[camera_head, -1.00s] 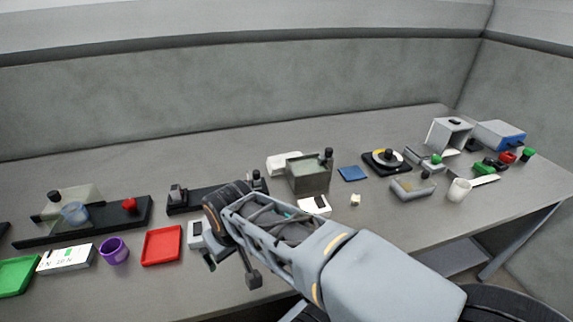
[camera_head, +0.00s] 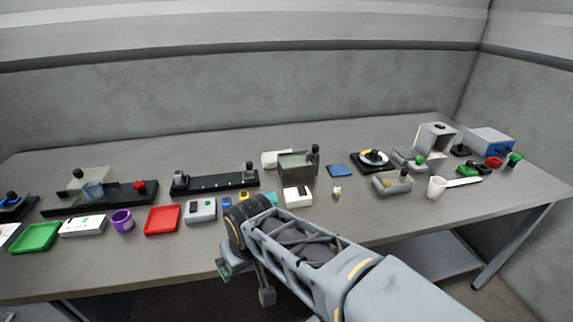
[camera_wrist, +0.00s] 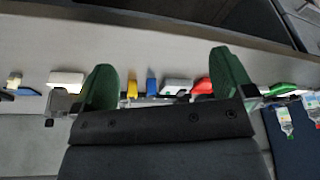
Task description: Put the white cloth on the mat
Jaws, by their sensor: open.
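A pale, rounded white thing (camera_head: 272,158) lies at the back of the table, left of and partly behind a grey metal box; it may be the white cloth, but I cannot tell for sure. A flat blue square (camera_head: 337,170) right of that box looks like the mat, and its visible top is bare. My gripper (camera_head: 224,270) is low in front of the table's front edge, well apart from both, and mostly hidden by my arm. In the wrist view its two green fingers (camera_wrist: 165,82) are spread wide with nothing held between them.
The grey metal box (camera_head: 297,166) stands between the white thing and the blue square. A white box (camera_head: 298,198), a grey device (camera_head: 201,211), a red tray (camera_head: 162,220), a purple cup (camera_head: 122,221) and a green tray (camera_head: 36,238) line the front. A white mug (camera_head: 437,187) stands right.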

